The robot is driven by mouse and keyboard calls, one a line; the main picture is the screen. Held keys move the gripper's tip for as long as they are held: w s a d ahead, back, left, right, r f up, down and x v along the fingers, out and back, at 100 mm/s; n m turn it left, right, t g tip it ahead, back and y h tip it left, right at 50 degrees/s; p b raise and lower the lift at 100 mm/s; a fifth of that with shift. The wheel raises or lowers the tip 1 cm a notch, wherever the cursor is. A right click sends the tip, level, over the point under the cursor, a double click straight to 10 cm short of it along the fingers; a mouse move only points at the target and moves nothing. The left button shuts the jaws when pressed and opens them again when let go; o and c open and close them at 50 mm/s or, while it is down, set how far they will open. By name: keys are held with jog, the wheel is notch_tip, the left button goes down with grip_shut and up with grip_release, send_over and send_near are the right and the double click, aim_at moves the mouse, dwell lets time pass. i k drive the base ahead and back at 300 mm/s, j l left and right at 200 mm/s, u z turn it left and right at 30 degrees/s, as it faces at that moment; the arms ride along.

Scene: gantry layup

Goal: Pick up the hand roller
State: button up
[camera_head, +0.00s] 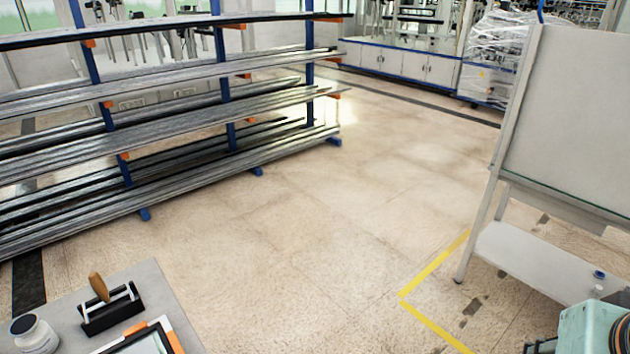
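What looks like the hand roller, with an orange-brown wooden handle (98,287) and a pale metal frame, rests in or on a black stand (112,314). The stand sits on a grey table top (62,306) at the lower left. The handle points up and tilts slightly left. The roller's lower part is hard to make out against the stand. My gripper is not in view.
A white jar (34,336) and an orange-and-black framed item (146,341) flank the stand. A rack of long metal bars (165,140) stands behind. The floor (320,240) between is clear. A whiteboard (575,120) stands right, with a mint-green object (590,326) below.

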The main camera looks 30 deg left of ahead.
aim_at(100, 286)
jog(key=i+l+u, duration=0.2)
jog(key=i, duration=0.3)
jog(key=i+l+u, duration=0.25)
jog(key=i, duration=0.25)
jog(key=i+j+u, duration=0.1)
jog(key=u, duration=0.25)
jog(key=i+u, duration=0.55)
jog(key=u, duration=0.15)
jog(key=i+u, duration=0.2)
jog(key=u, duration=0.2)
jog(key=i+u, duration=0.2)
jog(key=u, duration=0.15)
jog(key=i+u, duration=0.2)
jog(key=u, duration=0.2)
jog(key=i+u, duration=0.2)
jog(key=u, duration=0.15)
jog(key=i+u, duration=0.2)
jog(key=u, duration=0.2)
jog(key=i+l+u, duration=0.1)
jog(key=u, duration=0.25)
jog(key=i+l+u, duration=0.15)
jog(key=i+u, duration=0.2)
jog(key=i+l+u, duration=0.2)
jog(key=u, duration=0.15)
